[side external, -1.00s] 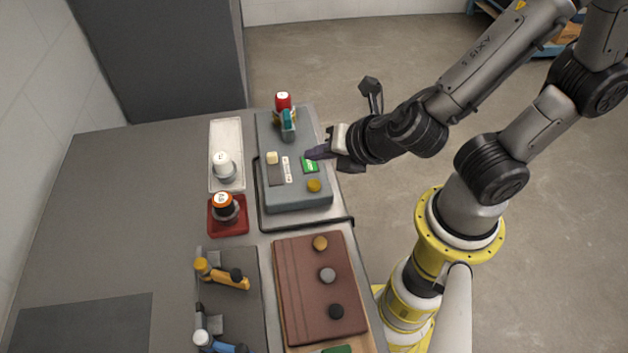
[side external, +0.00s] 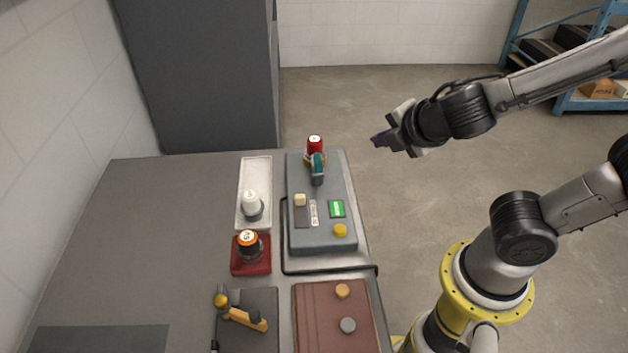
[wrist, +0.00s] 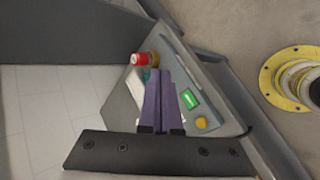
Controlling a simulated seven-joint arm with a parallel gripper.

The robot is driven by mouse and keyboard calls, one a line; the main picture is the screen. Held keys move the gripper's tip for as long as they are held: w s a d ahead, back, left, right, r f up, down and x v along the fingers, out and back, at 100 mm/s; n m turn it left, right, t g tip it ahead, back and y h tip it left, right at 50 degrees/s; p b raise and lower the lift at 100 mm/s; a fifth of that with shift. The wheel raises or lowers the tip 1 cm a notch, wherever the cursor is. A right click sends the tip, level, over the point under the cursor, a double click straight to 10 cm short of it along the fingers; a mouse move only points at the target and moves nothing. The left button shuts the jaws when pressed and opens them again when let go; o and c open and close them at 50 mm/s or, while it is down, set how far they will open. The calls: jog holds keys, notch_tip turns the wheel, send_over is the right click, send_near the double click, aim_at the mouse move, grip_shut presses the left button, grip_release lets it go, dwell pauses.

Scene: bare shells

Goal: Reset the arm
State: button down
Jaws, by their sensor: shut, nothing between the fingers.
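My gripper (side external: 380,139) is raised in the air to the right of the table and above its far right edge in the side external view. Its dark purple fingers point left. In the wrist view my gripper (wrist: 159,72) shows its two long fingers pressed together with nothing between them. Beyond them lies a grey-blue panel (side external: 321,240) with a green label (side external: 337,209), a yellow knob (side external: 340,231), a teal part (side external: 317,168) and a red-topped piece (side external: 315,145). The gripper is apart from all of these.
On the table (side external: 150,235) stand a white-topped piece on a pale tray (side external: 256,171), an orange-and-black piece on a red base (side external: 251,268), a yellow-handled tool (side external: 246,318) and a brown board (side external: 318,315) with knobs. A grey cabinet (side external: 205,75) stands behind. Open floor lies right of the table.

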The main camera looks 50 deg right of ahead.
jog(key=s+d+r+m+g, duration=0.2)
jog(key=s+d+r+m, duration=0.25)
jog(key=s+m, duration=0.4)
jog(key=s+a+m+y, duration=0.2)
jog(key=a+m+y, duration=0.2)
jog(key=m, duration=0.3)
jog(key=shift+a+f+m+g, duration=0.2)
jog(key=shift+a+m+g, duration=0.15)
jog(key=shift+a, duration=0.55)
